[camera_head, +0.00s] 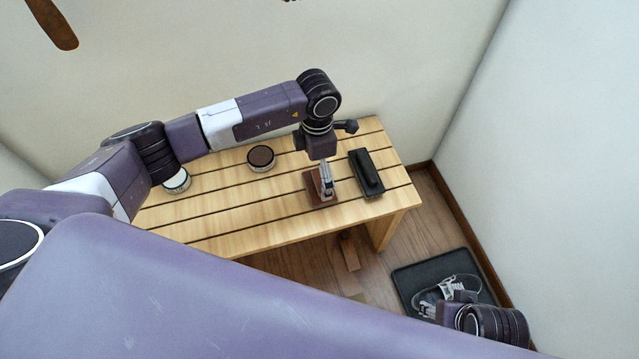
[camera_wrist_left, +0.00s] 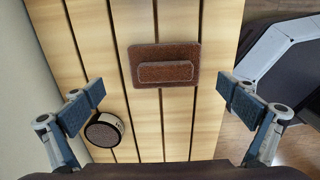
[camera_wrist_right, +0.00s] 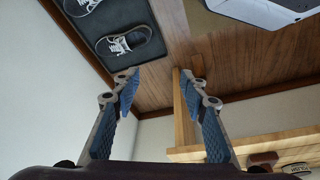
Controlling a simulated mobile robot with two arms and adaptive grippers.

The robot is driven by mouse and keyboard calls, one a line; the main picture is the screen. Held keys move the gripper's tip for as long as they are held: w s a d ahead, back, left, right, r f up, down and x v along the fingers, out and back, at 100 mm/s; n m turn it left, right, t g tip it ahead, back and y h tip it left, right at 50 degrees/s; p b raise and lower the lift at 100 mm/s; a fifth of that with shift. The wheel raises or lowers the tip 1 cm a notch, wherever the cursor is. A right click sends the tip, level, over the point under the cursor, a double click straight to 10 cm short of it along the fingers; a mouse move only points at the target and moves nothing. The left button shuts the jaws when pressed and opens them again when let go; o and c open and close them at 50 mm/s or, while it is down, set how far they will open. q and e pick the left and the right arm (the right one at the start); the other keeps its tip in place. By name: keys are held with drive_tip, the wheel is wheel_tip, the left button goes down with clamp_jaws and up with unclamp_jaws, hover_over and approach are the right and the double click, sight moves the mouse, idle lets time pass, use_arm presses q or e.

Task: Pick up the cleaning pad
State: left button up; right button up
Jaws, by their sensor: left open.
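The cleaning pad, a flat brown rectangle with a raised brown block on top, lies on the slatted wooden table. It shows in the left wrist view (camera_wrist_left: 190,52) and partly behind my left gripper in the head view (camera_head: 312,190). My left gripper (camera_head: 327,185) points down over the pad. In the left wrist view its fingers (camera_wrist_left: 158,100) are wide apart with nothing between them. The pad lies ahead of the fingertips, clear of both. My right gripper (camera_head: 428,308) is low at the right; its fingers (camera_wrist_right: 159,88) are apart and empty.
A black brush-like block (camera_head: 367,174) lies right of the pad. A brown-topped round tin (camera_head: 262,156) and another tin (camera_head: 177,181) stand to the left. Shoes (camera_head: 452,288) lie on a black tray (camera_head: 408,273) on the floor. Walls bound the back and right.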

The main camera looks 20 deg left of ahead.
sight(319, 179)
use_arm(q)
drive_tip(key=f, duration=0.3)
drive_tip(key=shift+s+d, duration=0.25)
drive_tip(key=shift+f, duration=0.4)
drive_tip(key=c, duration=1.2)
use_arm(e)
drive_tip(key=v, duration=0.3)
drive_tip(key=shift+w+d+r, duration=0.1)
use_arm(q)
drive_tip(key=shift+r, duration=0.15)
drive_tip(key=shift+c, duration=0.2)
drive_tip(key=shift+r, duration=0.25)
wheel_tip(319, 179, up, 19)
drive_tip(key=p, duration=0.2)
drive_tip(key=shift+r+p, duration=0.15)
drive_tip(key=shift+p, duration=0.15)
use_arm(e)
wheel_tip(319, 179, down, 11)
drive_tip(key=shift+w, duration=0.1)
